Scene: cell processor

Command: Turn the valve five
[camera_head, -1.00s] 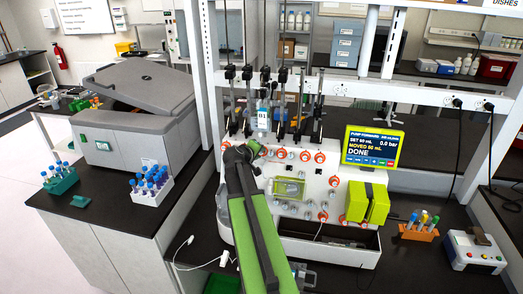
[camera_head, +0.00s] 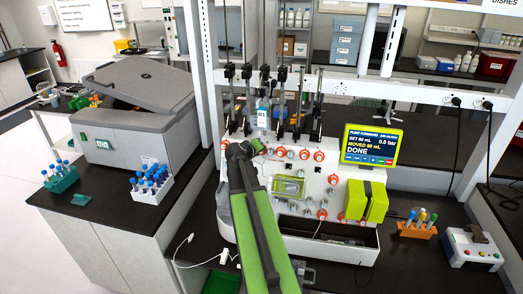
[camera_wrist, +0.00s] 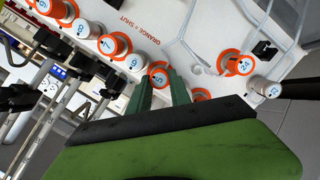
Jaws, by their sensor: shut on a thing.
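The valve five knob (camera_wrist: 158,76) is a round cap marked 5 with orange showing around it, in the middle of the wrist view. My gripper (camera_wrist: 162,82) has its two green fingers closed on either side of this knob. In the head view my gripper (camera_head: 254,148) is at the upper left of the white cell processor's front panel (camera_head: 330,165), and it hides the knob there. The fingertips partly cover the knob's lower part, so its exact turn is hard to tell.
Other knobs stand close by, such as valve seven (camera_wrist: 112,44), valve six (camera_wrist: 130,62) and valve 24 (camera_wrist: 240,64). The panel is printed "ORANGE = SHUT". The yellow screen (camera_head: 373,146) reads DONE. Tubes and clamps rise above the panel. An orange tube rack (camera_head: 417,231) stands right.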

